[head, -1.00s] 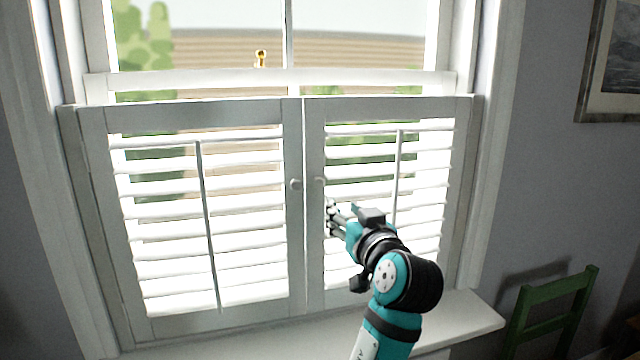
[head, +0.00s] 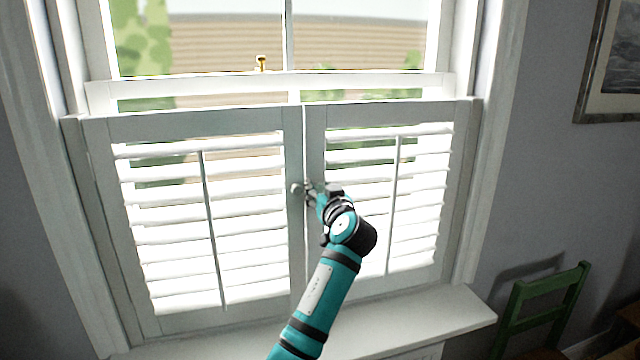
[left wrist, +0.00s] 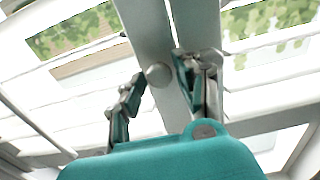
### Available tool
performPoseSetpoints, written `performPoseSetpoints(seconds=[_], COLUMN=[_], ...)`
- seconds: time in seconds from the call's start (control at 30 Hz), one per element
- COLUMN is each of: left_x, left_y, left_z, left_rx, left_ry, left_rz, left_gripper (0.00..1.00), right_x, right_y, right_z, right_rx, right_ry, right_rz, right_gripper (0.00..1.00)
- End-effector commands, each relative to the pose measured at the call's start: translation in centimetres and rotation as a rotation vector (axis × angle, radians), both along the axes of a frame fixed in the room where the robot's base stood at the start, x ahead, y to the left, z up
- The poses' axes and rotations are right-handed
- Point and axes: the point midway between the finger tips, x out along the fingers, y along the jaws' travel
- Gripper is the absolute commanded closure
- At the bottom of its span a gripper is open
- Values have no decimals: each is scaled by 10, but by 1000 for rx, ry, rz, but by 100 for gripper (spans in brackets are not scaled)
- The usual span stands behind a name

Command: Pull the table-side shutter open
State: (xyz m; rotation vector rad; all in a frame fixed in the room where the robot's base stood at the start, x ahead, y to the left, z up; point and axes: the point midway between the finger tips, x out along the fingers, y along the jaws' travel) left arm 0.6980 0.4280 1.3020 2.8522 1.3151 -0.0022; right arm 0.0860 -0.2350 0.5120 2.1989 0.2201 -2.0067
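Two white louvred shutters stand closed side by side across the lower window: the right shutter (head: 390,111) on the chair's side and the left shutter (head: 200,125). Each has a small round knob by the centre seam. The left knob (head: 296,188) is visible; it also shows in the left wrist view (left wrist: 158,75), in the gap between my fingers. The right knob is mostly hidden behind my gripper. My left gripper (head: 308,190) is at the seam by the knobs, with its fingers apart (left wrist: 160,85). I cannot tell whether it touches either knob. My right gripper is not in view.
A white sill (head: 420,317) juts out below the shutters. A green chair (head: 545,313) stands at the lower right, with a brown wooden surface (head: 625,343) partly in view beside it. A framed picture (head: 590,110) hangs on the right wall.

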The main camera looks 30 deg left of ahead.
Motion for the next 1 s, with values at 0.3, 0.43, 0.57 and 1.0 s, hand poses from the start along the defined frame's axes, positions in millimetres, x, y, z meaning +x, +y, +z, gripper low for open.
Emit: performPoseSetpoints(seconds=[0.3,0.43,0.57,1.0], left_x=[2,2,2,2], left_y=[3,3,3,0], left_z=[0,0,0,-1], left_rx=[0,0,0,-1], left_ry=[0,0,0,-1], left_rz=[0,0,0,2], left_gripper=[66,80,98,100], right_x=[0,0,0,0], right_y=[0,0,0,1], right_z=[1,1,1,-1], right_rx=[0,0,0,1], right_ry=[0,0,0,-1], right_rz=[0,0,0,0], right_gripper=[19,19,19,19])
